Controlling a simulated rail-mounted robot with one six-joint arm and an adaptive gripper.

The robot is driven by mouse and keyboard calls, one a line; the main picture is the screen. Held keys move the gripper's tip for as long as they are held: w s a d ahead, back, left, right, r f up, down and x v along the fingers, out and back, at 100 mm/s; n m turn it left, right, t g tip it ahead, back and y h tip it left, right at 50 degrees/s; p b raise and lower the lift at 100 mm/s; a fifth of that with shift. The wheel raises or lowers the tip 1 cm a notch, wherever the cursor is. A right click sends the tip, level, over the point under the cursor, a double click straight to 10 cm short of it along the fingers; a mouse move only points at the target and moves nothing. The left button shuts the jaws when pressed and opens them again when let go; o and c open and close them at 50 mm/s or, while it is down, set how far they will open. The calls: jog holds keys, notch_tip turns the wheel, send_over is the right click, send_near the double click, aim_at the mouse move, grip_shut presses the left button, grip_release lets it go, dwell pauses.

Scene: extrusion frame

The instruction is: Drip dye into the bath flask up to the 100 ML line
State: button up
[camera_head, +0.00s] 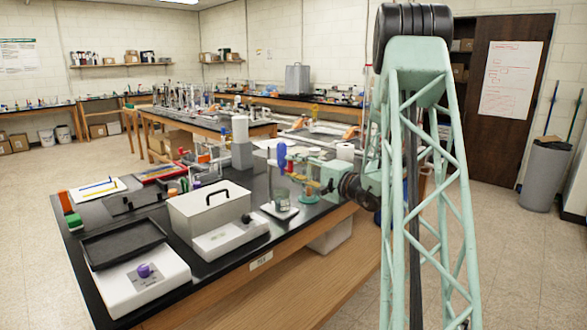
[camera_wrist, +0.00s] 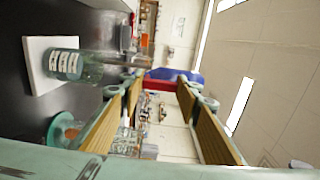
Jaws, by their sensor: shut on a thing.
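My gripper (camera_head: 292,170) reaches left over the bench and is shut on a dropper with a blue bulb (camera_head: 282,155). The blue bulb and a red part (camera_wrist: 176,75) show between my tan-padded fingers in the wrist view. The clear bath flask (camera_head: 281,199) stands upright on a white plate (camera_head: 270,212), below and slightly left of my gripper. The flask also shows in the sideways wrist view (camera_wrist: 76,65), with white markings. The dropper's tip is unclear, and I cannot tell whether it is inside the flask mouth. The liquid level is too small to read.
A teal-based glass vessel (camera_head: 310,197) stands right of the flask, close under my gripper. A grey box with a black handle (camera_head: 208,205) and a white instrument (camera_head: 230,236) stand to the left. The black bench's front edge (camera_head: 260,252) is near.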

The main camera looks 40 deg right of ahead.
dwell(0.4)
jog(key=o, duration=0.9)
jog(key=shift+s, duration=0.2)
jog(key=shift+s+d, duration=0.2)
jog(key=shift+s, duration=1.75)
jog(key=shift+s+d, duration=0.15)
jog(key=shift+s, duration=1.75)
jog(key=shift+s+d, duration=0.2)
jog(key=shift+s, duration=1.75)
